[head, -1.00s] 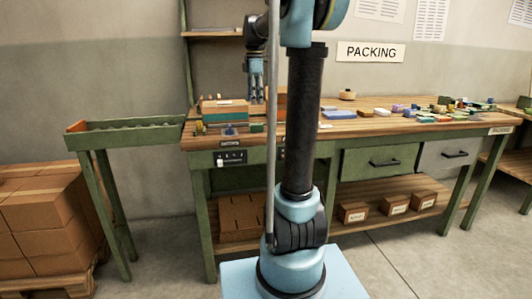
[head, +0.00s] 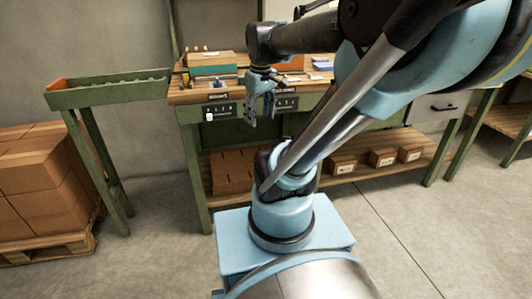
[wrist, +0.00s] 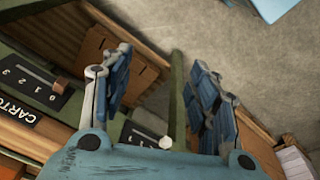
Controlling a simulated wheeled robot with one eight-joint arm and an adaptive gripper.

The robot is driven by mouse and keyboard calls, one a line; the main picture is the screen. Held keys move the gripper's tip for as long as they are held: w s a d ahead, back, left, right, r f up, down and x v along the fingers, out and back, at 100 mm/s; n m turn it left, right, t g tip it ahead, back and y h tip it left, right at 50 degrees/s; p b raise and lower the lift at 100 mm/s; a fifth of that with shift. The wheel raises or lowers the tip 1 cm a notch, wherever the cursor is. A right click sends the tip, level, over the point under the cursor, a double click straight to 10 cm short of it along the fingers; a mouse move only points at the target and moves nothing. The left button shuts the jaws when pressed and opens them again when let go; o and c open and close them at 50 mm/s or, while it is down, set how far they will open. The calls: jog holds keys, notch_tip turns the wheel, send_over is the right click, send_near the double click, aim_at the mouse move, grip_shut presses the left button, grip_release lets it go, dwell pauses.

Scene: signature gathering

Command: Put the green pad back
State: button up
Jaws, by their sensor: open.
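I cannot make out a green pad for certain in either view now; my arm covers much of the packing bench (head: 180,95) in the head view. My gripper (head: 261,112) hangs in front of the bench's front edge, beside the switch panels, with its fingers pointing down. In the wrist view my gripper (wrist: 160,62) has its two blue fingers well apart, with nothing between them. Past them show a brown carton and the grey floor.
A cardboard box (head: 212,58) lies on a teal block (head: 213,71) at the bench's left end. A switch panel (head: 216,113) is on the bench front. Cartons (head: 232,170) stand on the lower shelf. A green roller stand (head: 108,90) is at left.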

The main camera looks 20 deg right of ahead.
jog(key=s+f+m, duration=0.5)
jog(key=s+f, duration=0.3)
jog(key=f, duration=0.2)
jog(key=shift+d+f+t, duration=0.15)
jog(key=shift+f+t, duration=0.15)
